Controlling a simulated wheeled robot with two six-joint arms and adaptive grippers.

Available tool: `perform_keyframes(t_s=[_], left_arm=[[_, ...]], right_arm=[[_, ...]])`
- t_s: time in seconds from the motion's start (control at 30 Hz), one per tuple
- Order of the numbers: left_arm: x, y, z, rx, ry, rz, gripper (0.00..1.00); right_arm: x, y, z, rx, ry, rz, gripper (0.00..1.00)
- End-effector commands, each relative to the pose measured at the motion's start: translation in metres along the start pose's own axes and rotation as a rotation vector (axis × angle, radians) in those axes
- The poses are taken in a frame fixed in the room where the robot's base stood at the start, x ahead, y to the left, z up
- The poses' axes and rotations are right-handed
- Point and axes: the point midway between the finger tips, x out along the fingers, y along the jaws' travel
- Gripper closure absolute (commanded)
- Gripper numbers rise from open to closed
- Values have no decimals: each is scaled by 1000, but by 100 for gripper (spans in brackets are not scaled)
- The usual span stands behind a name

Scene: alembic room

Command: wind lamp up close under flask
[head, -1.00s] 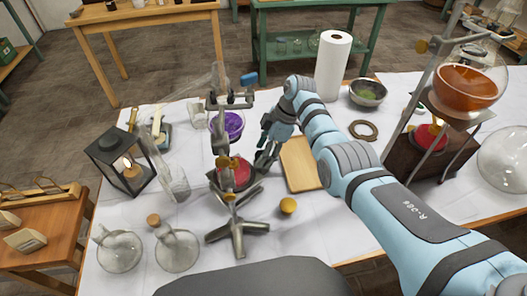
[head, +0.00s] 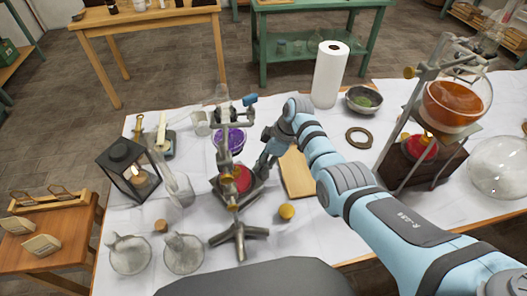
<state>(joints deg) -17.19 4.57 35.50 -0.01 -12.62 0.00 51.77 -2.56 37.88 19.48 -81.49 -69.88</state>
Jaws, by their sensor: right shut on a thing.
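A red lamp (head: 238,181) with a yellow top stands on a dark jack (head: 222,190) at the table's middle. A round flask of purple liquid (head: 232,140) is held by a metal stand (head: 240,243), above and behind the lamp in the head view. The stand partly hides both, so I cannot tell the exact gap. My right gripper (head: 262,172) is low at the right of the jack, its fingers shut. It seems to be on the jack's knob, which the fingers hide. My left gripper is not in view.
A black lantern (head: 128,170) and clear glassware (head: 130,255) stand to the left. A yellow ball-like piece (head: 287,212) and a wooden board (head: 297,172) lie close to my right gripper. A second stand with an orange flask (head: 455,103) is at the right.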

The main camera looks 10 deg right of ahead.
Motion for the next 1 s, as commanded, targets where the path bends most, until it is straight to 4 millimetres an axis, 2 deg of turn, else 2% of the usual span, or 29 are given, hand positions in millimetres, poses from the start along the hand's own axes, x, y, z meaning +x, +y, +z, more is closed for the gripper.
perform_keyframes(t_s=[0.03, 0.1, 0.4, 0.7, 1.0], left_arm=[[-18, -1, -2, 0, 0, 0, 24], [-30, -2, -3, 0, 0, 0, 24], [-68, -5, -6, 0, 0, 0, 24], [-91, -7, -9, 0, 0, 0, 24], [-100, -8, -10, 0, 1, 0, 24]], right_arm=[[-8, -2, -3, 38, -1, 11, 94], [-8, -3, -3, 98, -2, 35, 94], [-6, -4, -3, 361, -1, 146, 94], [-4, -4, -3, 622, 0, 257, 94], [-1, -5, -4, 860, 1, 357, 94]])
